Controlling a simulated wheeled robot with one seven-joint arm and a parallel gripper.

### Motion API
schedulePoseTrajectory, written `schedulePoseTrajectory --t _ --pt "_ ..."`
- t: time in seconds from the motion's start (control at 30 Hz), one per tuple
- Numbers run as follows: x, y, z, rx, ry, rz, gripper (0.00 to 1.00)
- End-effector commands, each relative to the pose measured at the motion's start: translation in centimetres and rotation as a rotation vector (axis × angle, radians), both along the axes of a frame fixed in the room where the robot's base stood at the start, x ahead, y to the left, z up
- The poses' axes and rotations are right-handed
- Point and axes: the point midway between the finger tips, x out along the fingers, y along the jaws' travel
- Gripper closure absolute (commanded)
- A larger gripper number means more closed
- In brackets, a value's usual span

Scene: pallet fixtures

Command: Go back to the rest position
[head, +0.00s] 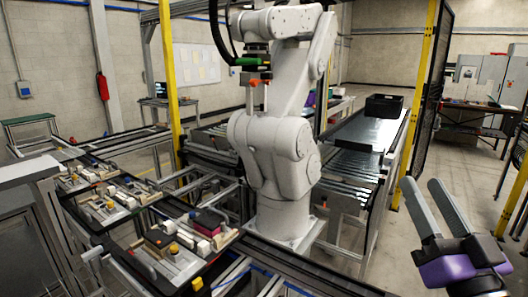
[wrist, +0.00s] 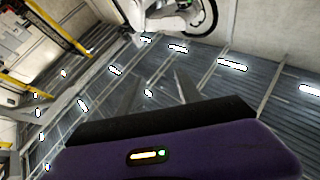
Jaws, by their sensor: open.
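My gripper (head: 423,186) is at the right of the head view, with a purple body and two grey fingers pointing up. The fingers stand apart with nothing between them. It is raised in free air, apart from the pallets and the conveyor. In the wrist view the purple body fills the bottom and the fingers (wrist: 160,85) point toward the ceiling with its strip lights.
A white robot arm (head: 280,150) stands in the middle of the cell. Pallets with fixtures (head: 128,266) lie on rails at the left. A conveyor (head: 366,130) carries a black bin (head: 384,105). Yellow posts (head: 418,100) and a black fence panel stand right of it.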

Motion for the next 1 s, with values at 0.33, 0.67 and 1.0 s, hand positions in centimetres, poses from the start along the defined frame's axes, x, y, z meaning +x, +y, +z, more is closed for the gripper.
schedulePoseTrajectory --t 0.33,0.67,1.0 --pt "-6.8 -1.5 -8.7 0.2 0.018 -0.2 0.58" --pt "-15.6 0.1 -18.3 0.171 0.19 -0.315 0.58" --pt "-26.4 2.8 -26.6 -0.026 0.473 -0.275 0.58"
